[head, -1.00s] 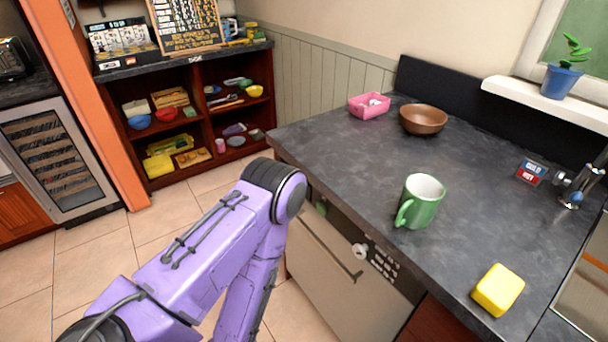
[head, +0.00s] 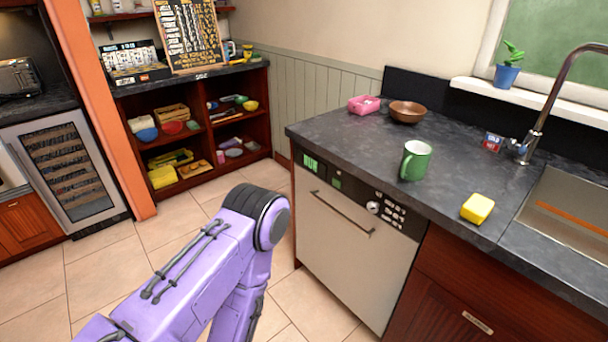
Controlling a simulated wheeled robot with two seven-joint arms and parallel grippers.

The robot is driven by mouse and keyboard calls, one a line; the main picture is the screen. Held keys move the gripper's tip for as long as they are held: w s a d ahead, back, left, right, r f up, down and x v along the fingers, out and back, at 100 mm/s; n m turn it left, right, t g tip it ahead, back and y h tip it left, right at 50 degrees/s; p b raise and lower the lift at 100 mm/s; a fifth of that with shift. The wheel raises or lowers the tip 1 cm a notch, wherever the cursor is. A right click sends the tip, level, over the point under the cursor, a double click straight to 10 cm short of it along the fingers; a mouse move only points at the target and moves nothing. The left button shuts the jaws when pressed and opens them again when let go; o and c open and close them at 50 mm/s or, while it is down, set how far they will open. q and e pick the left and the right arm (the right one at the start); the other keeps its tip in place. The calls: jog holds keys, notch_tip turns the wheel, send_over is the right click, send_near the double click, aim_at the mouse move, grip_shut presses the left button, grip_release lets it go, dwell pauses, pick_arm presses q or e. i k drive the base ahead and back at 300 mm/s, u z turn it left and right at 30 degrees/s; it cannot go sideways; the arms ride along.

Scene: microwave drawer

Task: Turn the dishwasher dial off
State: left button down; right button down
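The dishwasher (head: 345,250) is built in under the dark countertop, with a pale front and a long bar handle (head: 341,213). Its door looks shut. The round whitish dial (head: 373,207) sits on the dark control panel above the door, left of several small buttons (head: 394,215). A green lit display (head: 311,163) shows at the panel's left end; its text is too small to read surely. My purple arm is in the lower left, apart from the dishwasher. Neither gripper shows, and nothing in view touches the dial.
On the counter (head: 345,135) stand a green mug (head: 415,160), a yellow sponge-like block (head: 477,208), a brown bowl (head: 407,112) and a pink box (head: 363,104). A sink (head: 565,217) is at right. An open shelf (head: 205,130) stands behind. The tiled floor (head: 110,265) before the dishwasher is clear.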

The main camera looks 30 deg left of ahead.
aim_at(371, 207)
jog(key=z, duration=0.9)
jog(key=i, duration=0.55)
jog(key=u, duration=1.95)
jog(key=i, duration=0.5)
jog(key=u, duration=0.1)
